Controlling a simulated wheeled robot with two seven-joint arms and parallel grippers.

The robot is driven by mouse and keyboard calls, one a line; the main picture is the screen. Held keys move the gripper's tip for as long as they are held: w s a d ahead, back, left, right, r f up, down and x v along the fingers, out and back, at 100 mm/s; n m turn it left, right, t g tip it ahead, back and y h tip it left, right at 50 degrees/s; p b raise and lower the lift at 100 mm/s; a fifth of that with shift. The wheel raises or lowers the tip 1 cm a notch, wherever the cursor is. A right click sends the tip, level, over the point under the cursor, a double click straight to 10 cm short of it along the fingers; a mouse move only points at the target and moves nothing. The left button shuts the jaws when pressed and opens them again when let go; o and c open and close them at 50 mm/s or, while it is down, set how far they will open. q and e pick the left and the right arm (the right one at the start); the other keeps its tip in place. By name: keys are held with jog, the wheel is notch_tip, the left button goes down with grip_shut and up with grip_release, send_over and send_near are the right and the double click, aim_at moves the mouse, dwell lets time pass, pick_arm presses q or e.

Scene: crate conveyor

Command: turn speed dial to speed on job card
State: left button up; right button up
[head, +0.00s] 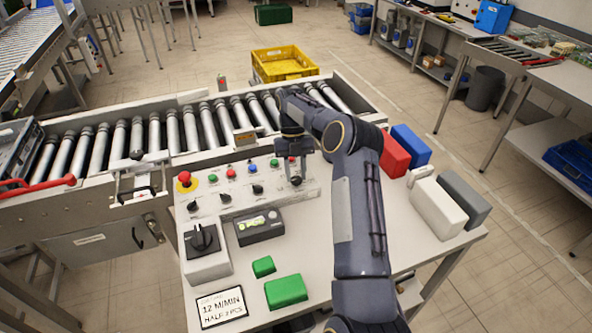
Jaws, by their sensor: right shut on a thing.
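The job card (221,306) lies at the front left of the table and reads "12 M/MIN" and "HALF 2 PCS". A large black dial (203,239) sits on a pale box beside a dark unit with a lit display (260,225), whose digits are too small to read. The control panel (238,208) has a row of small black knobs below coloured buttons. My right gripper (295,176) points down at the panel's right end, shut on the rightmost black knob (296,181). Its fingers partly hide that knob. My left gripper is not in view.
A red emergency button (184,178) stands at the panel's left end. The roller conveyor (176,127) runs behind the panel. Green blocks (286,291) lie at the front; red, blue, white and grey blocks (437,207) stand to the right. A yellow crate (284,65) is beyond the conveyor.

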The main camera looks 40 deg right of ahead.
dwell(0.4)
jog(key=o, duration=1)
jog(key=shift+c, duration=0.2)
jog(key=shift+r, duration=0.1)
jog(key=shift+w+d+r, duration=0.1)
jog(key=shift+w+r, duration=0.15)
jog(key=shift+r, duration=0.05)
jog(key=p+v, duration=0.1)
jog(key=v, duration=0.6)
jog(key=shift+s, duration=0.1)
